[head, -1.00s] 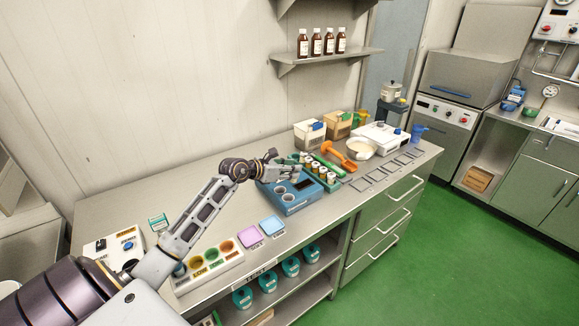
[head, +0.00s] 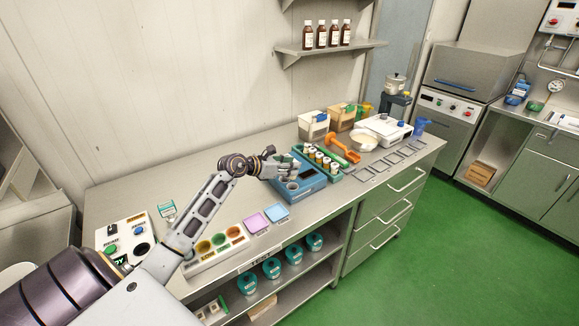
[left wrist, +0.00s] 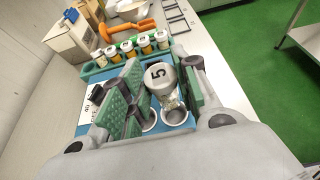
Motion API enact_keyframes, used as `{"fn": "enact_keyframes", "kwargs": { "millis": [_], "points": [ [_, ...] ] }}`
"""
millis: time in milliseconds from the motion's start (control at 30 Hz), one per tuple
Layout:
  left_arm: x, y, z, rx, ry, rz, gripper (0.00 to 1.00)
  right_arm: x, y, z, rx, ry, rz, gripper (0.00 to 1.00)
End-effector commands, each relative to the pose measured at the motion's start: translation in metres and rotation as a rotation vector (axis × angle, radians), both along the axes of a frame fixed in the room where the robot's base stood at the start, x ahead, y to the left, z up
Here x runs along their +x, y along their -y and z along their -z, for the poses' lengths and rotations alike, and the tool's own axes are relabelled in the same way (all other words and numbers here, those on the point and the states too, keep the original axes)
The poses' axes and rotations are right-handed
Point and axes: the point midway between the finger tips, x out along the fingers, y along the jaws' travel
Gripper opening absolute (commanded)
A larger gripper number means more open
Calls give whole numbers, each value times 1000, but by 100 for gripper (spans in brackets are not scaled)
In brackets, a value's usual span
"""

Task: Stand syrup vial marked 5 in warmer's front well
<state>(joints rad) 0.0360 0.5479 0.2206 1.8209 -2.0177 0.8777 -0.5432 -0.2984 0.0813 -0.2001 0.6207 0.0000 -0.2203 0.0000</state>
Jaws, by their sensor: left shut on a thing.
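The syrup vial marked 5 (left wrist: 160,76) shows its grey numbered cap and clear glass body in the left wrist view. My left gripper (head: 289,168) is shut on it, with green pads either side. The blue warmer (head: 309,187) lies under the gripper. Two pale-rimmed wells show in the wrist view, a left well (left wrist: 150,122) and a right well (left wrist: 176,118). The vial's lower end overlaps the right well; I cannot tell whether it is inside. In the head view the gripper hides the vial and part of the warmer. My right gripper is not in view.
A green rack (left wrist: 94,70) with several capped vials stands right beside the warmer. An orange scoop (head: 341,150), a white bowl (head: 364,142) and bins (head: 313,125) stand beyond. Pink (head: 256,223) and blue (head: 276,213) pads lie nearer, by a tray of coloured cups (head: 217,246).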

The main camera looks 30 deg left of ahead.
Motion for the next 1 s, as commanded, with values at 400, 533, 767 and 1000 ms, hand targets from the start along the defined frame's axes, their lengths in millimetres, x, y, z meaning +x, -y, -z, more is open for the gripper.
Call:
{"fn": "enact_keyframes", "kwargs": {
  "millis": [400,533,767,1000],
  "points": [
    [0,0,5,-1,0,0,7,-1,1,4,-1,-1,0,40],
    [0,0,12,-1,0,0,7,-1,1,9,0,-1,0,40],
    [0,0,29,-2,-1,-1,7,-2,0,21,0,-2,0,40],
    [0,0,46,0,-1,0,7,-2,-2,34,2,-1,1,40]
  ]
}}
